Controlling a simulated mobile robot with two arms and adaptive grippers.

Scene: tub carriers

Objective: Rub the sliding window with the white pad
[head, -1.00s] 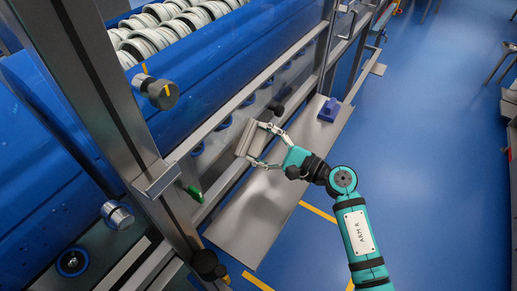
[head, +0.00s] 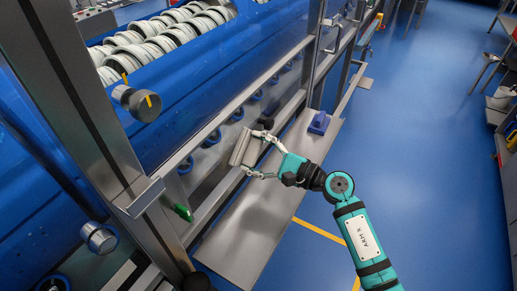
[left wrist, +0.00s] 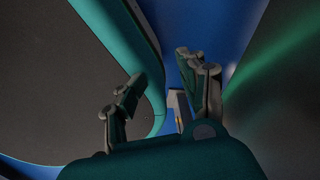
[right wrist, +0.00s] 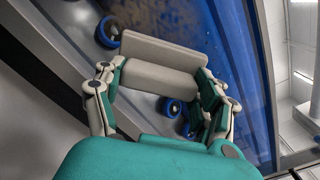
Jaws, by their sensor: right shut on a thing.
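The white pad (head: 241,148) is a pale, flat block. My right gripper (head: 254,153) is shut on it and holds it upright in front of the machine's lower side. In the right wrist view the pad (right wrist: 158,66) spans between the two fingers. The sliding window (head: 205,100) is a clear panel in a steel frame, with blue machinery and rows of pale rings behind it. I cannot tell whether the pad touches the window. My left gripper shows only in the left wrist view (left wrist: 163,78); its fingers are apart with nothing between them.
A steel shelf (head: 245,228) runs below the pad, with a blue block (head: 319,123) on it. A green handle (head: 183,212) and a steel post (head: 85,110) stand left of the pad. The blue floor (head: 420,130) at the right is open.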

